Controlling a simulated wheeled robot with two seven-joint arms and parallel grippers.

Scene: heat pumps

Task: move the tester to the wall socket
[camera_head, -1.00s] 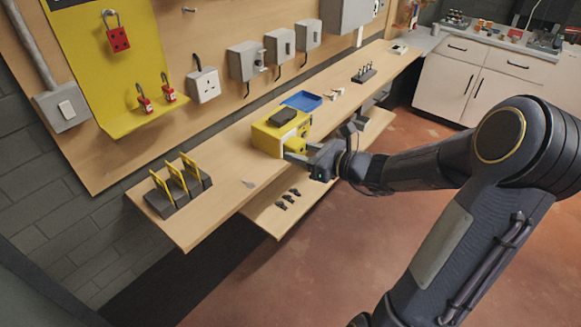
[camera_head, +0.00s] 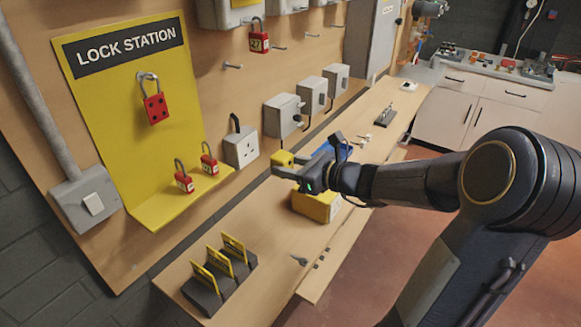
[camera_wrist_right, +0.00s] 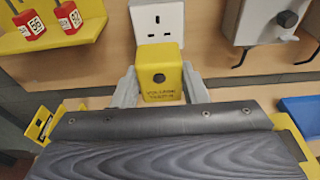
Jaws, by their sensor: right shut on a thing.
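The tester is a small yellow block with a dark round button, seen in the right wrist view (camera_wrist_right: 158,77) and in the head view (camera_head: 283,158). My right gripper (camera_head: 290,168) is shut on it, one grey finger on each side, and holds it above the bench. The white wall socket (camera_head: 241,148) is on the board, to the left of the tester in the head view. In the right wrist view the socket (camera_wrist_right: 157,18) shows directly above the tester, which covers its lower edge. I cannot tell whether they touch. My left gripper is not in view.
A yellow box (camera_head: 316,206) stands on the bench (camera_head: 262,240) below my right gripper. Red padlocks (camera_head: 184,178) sit on the yellow lock station shelf left of the socket. Grey boxes (camera_head: 284,116) are right of it. Yellow tags stand in a dark rack (camera_head: 218,284).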

